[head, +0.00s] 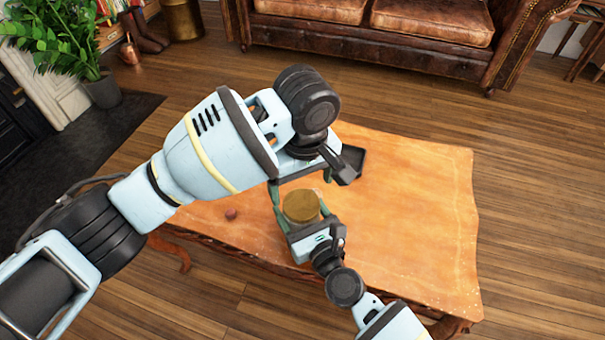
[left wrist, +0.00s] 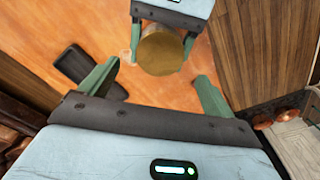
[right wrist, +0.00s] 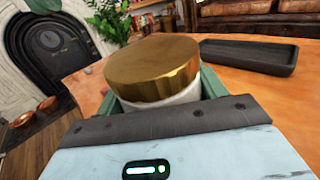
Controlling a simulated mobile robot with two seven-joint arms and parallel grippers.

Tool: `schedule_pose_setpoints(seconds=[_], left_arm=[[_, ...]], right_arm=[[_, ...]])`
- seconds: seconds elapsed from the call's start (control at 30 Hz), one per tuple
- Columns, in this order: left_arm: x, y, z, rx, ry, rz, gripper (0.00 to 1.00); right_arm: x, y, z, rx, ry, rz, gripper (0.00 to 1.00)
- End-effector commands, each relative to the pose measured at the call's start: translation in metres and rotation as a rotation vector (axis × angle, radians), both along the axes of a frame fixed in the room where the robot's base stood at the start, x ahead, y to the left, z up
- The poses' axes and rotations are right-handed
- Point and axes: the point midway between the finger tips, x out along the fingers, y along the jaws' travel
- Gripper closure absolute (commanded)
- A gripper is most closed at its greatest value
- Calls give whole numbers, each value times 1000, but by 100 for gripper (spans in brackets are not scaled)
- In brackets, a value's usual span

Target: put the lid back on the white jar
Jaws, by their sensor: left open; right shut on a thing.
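The white jar (right wrist: 165,104) is between the green fingers of my right gripper (head: 299,197), which is shut on it. A round gold lid (right wrist: 152,68) is on top of the jar; it also shows in the head view (head: 300,207) and the left wrist view (left wrist: 160,54). A white band of the jar shows below the lid, and I cannot tell whether the lid is fully seated. My left gripper (left wrist: 157,72) is open and empty, close to the lid with its fingers spread apart. In the head view my left arm hides most of that gripper.
The orange-topped table (head: 420,210) is clear on the right. A dark tray (right wrist: 250,56) lies behind the jar, partly hidden by my left arm in the head view. A small reddish thing (head: 231,214) lies left of the jar. A leather sofa (head: 380,30) stands beyond.

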Motion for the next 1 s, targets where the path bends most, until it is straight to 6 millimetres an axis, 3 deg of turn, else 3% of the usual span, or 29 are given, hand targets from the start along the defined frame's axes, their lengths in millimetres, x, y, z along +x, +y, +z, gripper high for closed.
schedule_pose_setpoints(seconds=[0.2, 0.4, 0.8, 1.0], left_arm=[[1, 2, -34, 3, 3, 1, 11], [2, 2, -54, 3, 1, 1, 11], [3, 2, -60, 1, 0, 1, 11], [3, 2, -60, 1, 0, 1, 34]], right_arm=[[0, 0, 1, 1, -3, 0, 94], [0, 0, 1, 1, -3, 0, 94], [0, 0, 1, 1, -3, 0, 94], [0, 0, 1, 1, -3, 0, 94]])
